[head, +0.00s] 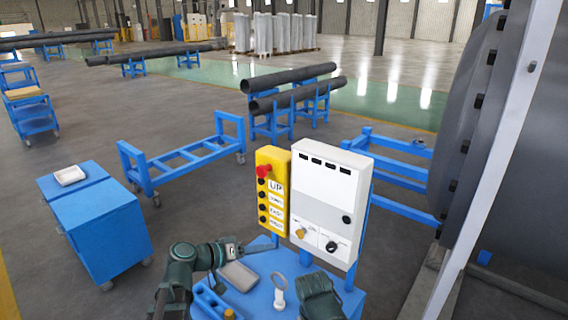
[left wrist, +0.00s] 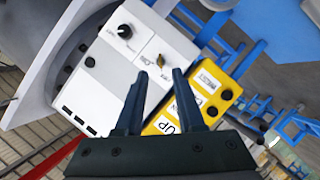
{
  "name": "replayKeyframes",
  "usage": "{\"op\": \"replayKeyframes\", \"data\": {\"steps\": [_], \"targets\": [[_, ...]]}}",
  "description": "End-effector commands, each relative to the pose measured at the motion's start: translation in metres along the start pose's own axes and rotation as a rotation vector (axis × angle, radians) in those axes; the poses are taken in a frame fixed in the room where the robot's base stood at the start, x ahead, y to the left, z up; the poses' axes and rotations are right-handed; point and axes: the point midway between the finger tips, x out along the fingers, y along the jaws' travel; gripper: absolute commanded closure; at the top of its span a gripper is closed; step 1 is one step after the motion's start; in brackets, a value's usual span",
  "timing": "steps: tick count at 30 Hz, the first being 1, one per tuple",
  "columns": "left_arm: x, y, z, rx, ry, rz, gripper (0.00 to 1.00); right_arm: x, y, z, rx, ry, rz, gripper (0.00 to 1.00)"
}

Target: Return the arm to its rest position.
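My left arm comes in at the lower left of the head view. Its gripper (head: 258,247) is just in front of the lower part of the yellow button box (head: 272,190) with a red knob. In the left wrist view the two fingers (left wrist: 160,74) are apart with nothing between them. Beyond them are the white control box (left wrist: 105,85) and the yellow box (left wrist: 205,90); I cannot tell any contact. A dark green part of my right arm shows at the bottom of the head view, but its gripper does not show.
A blue work surface (head: 257,303) below the boxes holds a grey tray (head: 238,276) and a white ring-headed item (head: 279,291). The large dark flanged shell (head: 480,120) stands at right behind a pale post (head: 500,165). Blue cabinets (head: 105,225) stand at left. Open floor lies between.

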Motion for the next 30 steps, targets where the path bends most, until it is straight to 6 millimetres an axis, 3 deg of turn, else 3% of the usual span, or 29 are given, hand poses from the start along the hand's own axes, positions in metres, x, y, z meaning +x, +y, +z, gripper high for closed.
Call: {"op": "replayKeyframes", "data": {"steps": [6,9,13,16,21,30], "targets": [[0.036,0.014,0.112,0.035,-0.41,-0.157,0.62,0.0,0.0,0.0,0.0,0.0,0.0,1.0],[0.035,0.012,0.164,0.062,-0.611,-0.296,0.62,0.0,0.0,0.0,0.0,0.0,0.0,1.0],[0.018,0.005,0.21,0.107,-0.809,-0.507,0.62,0.0,0.0,0.0,0.0,0.0,0.0,1.0],[0.002,0.0,0.228,0.145,-0.903,-0.663,0.62,0.0,0.0,0.0,0.0,0.0,0.0,1.0],[-0.019,-0.005,0.238,0.192,-0.972,-0.851,0.62,0.0,0.0,0.0,0.0,0.0,0.0,1.0],[-0.028,-0.007,0.238,0.208,-0.986,-0.925,0.62,0.0,0.0,0.0,0.0,0.0,0.0,1.0]]}}
